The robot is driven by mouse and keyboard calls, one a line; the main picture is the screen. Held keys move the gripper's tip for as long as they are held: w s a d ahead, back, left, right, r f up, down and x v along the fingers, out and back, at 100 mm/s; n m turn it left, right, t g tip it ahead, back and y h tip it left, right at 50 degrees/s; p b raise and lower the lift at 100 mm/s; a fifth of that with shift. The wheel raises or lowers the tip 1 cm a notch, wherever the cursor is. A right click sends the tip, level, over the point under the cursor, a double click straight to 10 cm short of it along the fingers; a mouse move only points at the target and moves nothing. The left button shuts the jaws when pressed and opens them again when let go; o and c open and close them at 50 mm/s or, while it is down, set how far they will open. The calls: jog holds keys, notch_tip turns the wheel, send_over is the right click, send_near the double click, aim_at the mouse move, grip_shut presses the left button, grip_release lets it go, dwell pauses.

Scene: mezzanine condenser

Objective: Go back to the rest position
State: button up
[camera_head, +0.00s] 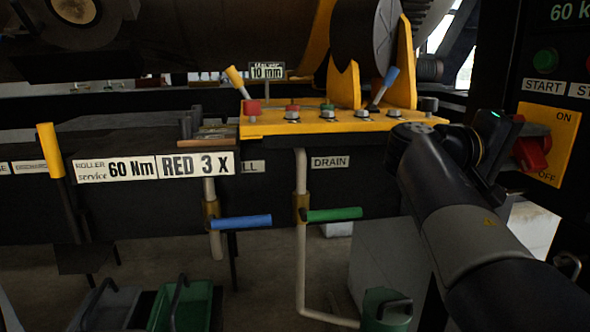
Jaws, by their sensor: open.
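My arm (455,220) reaches up from the lower right corner. My gripper (527,140), dark with a small green light on its body, is at the right in front of the yellow ON/OFF switch plate (565,125). Its fingers are close to the red switch handle (531,154) and partly blend into the dark background. The gripper is open. I cannot tell whether the fingers touch the handle.
A yellow bracket (330,125) with levers and knobs stands left of my arm. A blue-handled valve (240,222) and a green-handled valve (333,214) hang below. A green START button (545,60) is above the switch. Green bins (182,305) stand on the floor.

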jog(key=shift+n, duration=0.3)
